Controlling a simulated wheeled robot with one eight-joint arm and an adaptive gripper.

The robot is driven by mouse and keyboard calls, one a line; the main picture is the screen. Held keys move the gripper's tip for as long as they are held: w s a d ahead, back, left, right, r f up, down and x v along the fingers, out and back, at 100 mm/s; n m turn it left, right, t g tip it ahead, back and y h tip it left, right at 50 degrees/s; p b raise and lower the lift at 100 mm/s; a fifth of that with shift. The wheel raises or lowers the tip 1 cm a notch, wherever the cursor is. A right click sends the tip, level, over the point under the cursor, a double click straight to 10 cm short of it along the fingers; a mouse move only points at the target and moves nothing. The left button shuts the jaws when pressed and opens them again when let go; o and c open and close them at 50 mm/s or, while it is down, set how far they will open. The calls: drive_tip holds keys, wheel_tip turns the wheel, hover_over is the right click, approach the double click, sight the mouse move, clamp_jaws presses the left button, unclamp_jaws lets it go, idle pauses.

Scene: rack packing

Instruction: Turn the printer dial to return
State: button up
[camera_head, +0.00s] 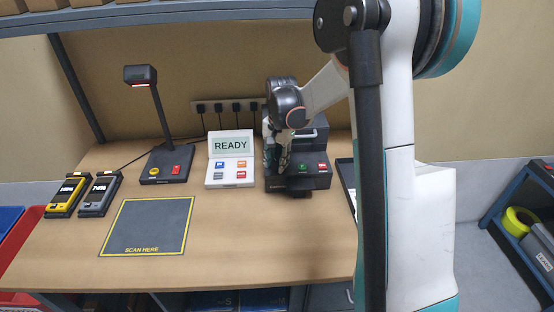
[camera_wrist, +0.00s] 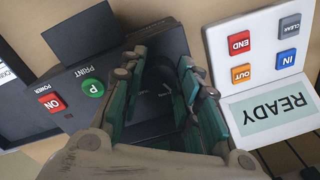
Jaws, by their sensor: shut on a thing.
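The black printer (camera_head: 315,180) stands at the back right of the table. In the wrist view its dark top face (camera_wrist: 80,85) carries a green PRINT button (camera_wrist: 93,87) and a red POWER button (camera_wrist: 51,103) marked ON. My gripper (camera_head: 278,162) reaches down onto the left part of the printer. In the wrist view its teal-padded fingers (camera_wrist: 158,80) stand on either side of the dark printer dial (camera_wrist: 155,78), shut on it. The dial is dark on dark and partly hidden by the fingers. Its pointer direction and the return mark cannot be made out.
A white panel (camera_head: 230,172) reading READY, with several coloured buttons, stands close left of the printer. A scanner stand (camera_head: 158,120), two handheld devices (camera_head: 96,193) and a scan mat (camera_head: 150,225) lie further left. The table's front middle is clear.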

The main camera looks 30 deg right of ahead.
drive_tip(key=shift+m, duration=2.2)
drive_tip(key=o, duration=1.1)
drive_tip(key=shift+r, duration=0.15)
drive_tip(key=r, duration=1.1)
drive_tip(key=shift+s+r, duration=0.3)
drive_tip(key=shift+r, duration=0.05)
